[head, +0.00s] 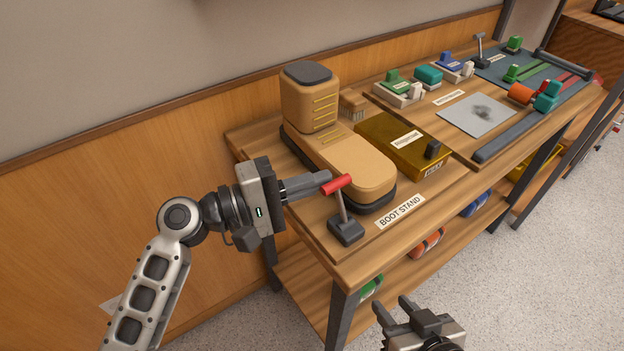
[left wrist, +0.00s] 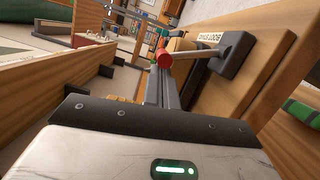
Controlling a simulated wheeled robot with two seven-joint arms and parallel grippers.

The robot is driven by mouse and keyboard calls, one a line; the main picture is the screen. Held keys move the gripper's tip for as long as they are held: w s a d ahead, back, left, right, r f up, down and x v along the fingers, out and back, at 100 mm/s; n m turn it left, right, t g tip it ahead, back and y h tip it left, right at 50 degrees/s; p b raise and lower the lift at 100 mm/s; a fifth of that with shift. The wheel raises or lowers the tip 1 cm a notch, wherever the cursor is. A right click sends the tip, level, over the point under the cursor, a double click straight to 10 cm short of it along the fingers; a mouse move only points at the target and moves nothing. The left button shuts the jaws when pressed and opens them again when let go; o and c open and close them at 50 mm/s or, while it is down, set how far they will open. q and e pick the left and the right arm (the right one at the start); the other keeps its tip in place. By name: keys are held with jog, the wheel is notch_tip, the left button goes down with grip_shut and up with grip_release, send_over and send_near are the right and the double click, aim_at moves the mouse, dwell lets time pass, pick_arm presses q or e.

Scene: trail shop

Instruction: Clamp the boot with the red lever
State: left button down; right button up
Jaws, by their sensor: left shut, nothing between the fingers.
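The tan boot (head: 355,166) with a dark sole stands on the wooden boot stand in the head view. The lever's red handle (head: 337,184) sits on a grey shaft that rises, slightly tilted, from a dark base (head: 346,232) in front of the boot. My left gripper (head: 327,178) is shut and empty, its fingertips at the red handle; I cannot tell whether they touch. The left wrist view shows the red handle (left wrist: 165,58) just beyond the fingertips (left wrist: 160,77). My right gripper (head: 395,304) is open and empty, low in front of the bench.
A "BOOT STAND" label (head: 401,210) lies beside the lever base. A yellow-brown box (head: 400,148), a brush (head: 352,103) and several coloured items stand farther along the bench. The lower shelf holds rolled items (head: 428,243). The floor in front is clear.

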aim_at(326, 194)
pick_arm(q)
jog(key=shift+r, duration=0.1)
jog(key=shift+s+d+r+m+y, duration=0.15)
jog(key=shift+s+d+r+m, duration=0.2)
jog(key=shift+m, duration=0.35)
jog(key=shift+s+d+r+m+y, duration=0.2)
jog(key=shift+s+m, duration=0.2)
jog(key=shift+m, duration=0.3)
jog(key=shift+s+d+r+m+p, duration=0.35)
jog(key=shift+s+m+p, duration=0.2)
jog(key=shift+m, duration=0.25)
jog(key=s+d+m+y+p, duration=0.1)
jog(key=m, duration=0.1)
jog(key=s+d+m+p, duration=0.1)
jog(key=s+m, duration=0.1)
jog(key=shift+d+y, duration=0.1)
jog(key=shift+y, duration=0.25)
pick_arm(e)
jog(key=shift+s+d+r, duration=0.1)
jog(key=shift+d+r, duration=0.15)
jog(key=shift+r, duration=0.3)
jog(key=shift+f, duration=0.1)
pick_arm(q)
jog(key=shift+w, duration=0.1)
